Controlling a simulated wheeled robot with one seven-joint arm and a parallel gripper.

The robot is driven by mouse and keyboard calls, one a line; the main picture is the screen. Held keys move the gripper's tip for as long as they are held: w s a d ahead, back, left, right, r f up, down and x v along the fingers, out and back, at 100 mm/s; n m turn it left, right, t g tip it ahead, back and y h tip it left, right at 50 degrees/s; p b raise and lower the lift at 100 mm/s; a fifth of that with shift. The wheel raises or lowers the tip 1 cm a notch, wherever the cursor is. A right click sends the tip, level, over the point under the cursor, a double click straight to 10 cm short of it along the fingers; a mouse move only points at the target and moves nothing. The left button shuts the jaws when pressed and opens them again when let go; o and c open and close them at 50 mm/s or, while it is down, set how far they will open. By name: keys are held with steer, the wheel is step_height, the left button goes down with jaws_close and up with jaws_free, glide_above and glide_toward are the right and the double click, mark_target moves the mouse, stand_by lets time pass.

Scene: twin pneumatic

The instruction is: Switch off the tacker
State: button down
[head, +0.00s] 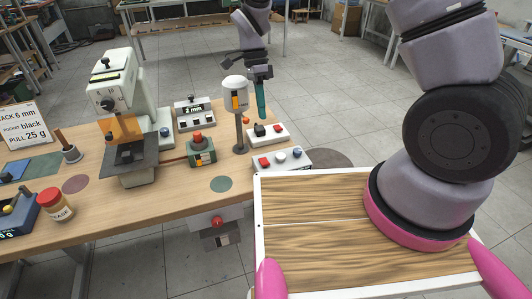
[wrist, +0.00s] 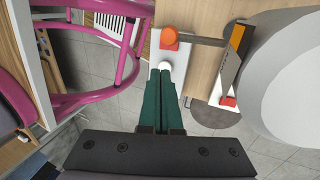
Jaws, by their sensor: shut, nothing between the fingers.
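The tacker (head: 118,95) appears to be the white machine with an orange guard (head: 122,130) at the left of the bench. In the wrist view my gripper (wrist: 161,70) is shut and empty. Its tips are close to a white round knob, partly hidden by the fingers, beside an orange-red knob (wrist: 169,38). I cannot tell whether they touch. The tacker's switch cannot be made out for certain.
A white lamp-like post (head: 240,105) stands just left of my gripper. A second switch box (head: 280,160) sits at the bench's right edge.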

mark_target(268, 163)
steer(key=x, duration=1.4)
steer(key=shift+s, duration=0.1)
steer(key=shift+s+f, duration=0.2)
steer(key=shift+w, duration=0.2)
steer(key=shift+w+a+r, duration=0.15)
steer(key=shift+w+r, duration=0.05)
steer(key=shift+w, duration=0.4)
